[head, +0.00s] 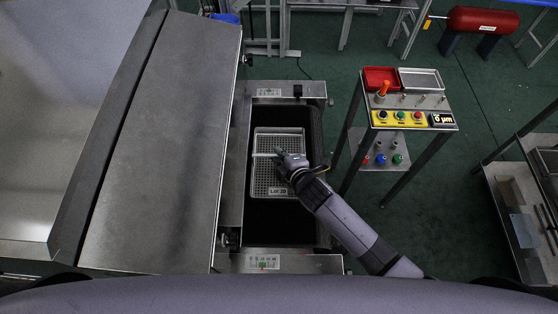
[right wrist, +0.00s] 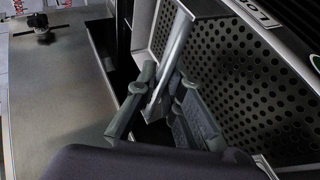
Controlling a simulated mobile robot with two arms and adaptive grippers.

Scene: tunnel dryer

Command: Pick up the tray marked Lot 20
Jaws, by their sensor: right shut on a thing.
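The tray marked Lot 20 (head: 262,180) is a pale perforated tray on the dark belt of the dryer, with its label on the near edge. My right gripper (head: 279,156) reaches in from the right over its middle. In the right wrist view, my right gripper (right wrist: 163,86) is shut on the tray's metal handle bar (right wrist: 176,45), with a finger on each side. The perforated bottom of the tray (right wrist: 240,75) lies beside the fingers. I cannot tell whether the tray is clear of the belt. My left gripper is not in view.
The large metal dryer housing (head: 165,130) stands left of the belt (head: 285,222). Metal end frames (head: 285,90) bound the belt at far and near ends. A control stand (head: 412,117) with a red bin (head: 380,76) stands to the right.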

